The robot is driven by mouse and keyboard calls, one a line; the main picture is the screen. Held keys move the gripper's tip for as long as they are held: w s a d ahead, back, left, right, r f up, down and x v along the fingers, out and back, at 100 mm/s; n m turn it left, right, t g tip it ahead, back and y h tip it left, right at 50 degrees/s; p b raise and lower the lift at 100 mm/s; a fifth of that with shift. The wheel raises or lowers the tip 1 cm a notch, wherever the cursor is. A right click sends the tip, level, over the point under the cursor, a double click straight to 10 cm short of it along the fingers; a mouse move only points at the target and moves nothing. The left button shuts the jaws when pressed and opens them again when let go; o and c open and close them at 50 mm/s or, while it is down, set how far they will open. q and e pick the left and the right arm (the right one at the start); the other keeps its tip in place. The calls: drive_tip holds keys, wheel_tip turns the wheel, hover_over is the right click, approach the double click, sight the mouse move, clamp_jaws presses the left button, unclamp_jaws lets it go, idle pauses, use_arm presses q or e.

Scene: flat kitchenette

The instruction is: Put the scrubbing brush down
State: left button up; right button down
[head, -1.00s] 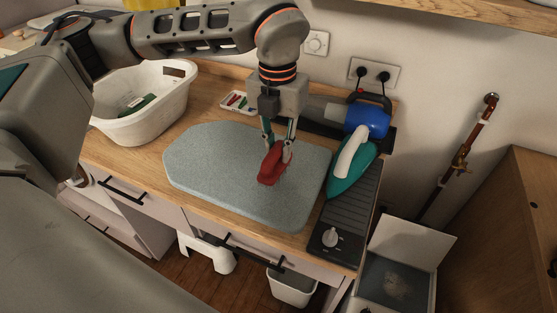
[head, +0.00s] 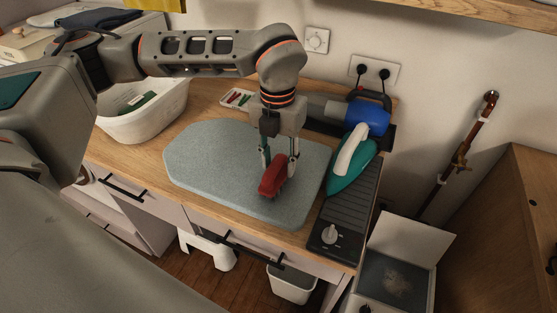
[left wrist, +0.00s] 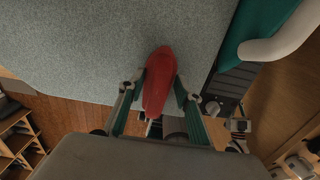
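The red scrubbing brush (head: 271,181) is on the grey ironing pad (head: 205,165), near its front right part. My left gripper (head: 278,174) points down over it, with one finger on each side. In the left wrist view the brush (left wrist: 158,82) lies between the two fingertips (left wrist: 160,84). The underside of the brush is hidden, and its contact with the pad is not clear.
A teal iron (head: 350,170) stands on a dark rest at the right. A blue-ended appliance (head: 366,120) lies behind it. A white basket (head: 150,118) stands at the back left, and a small tray (head: 236,98) behind the pad. The pad's left part is clear.

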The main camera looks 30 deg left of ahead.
sight(278, 159)
drive_tip(key=shift+d, duration=0.1)
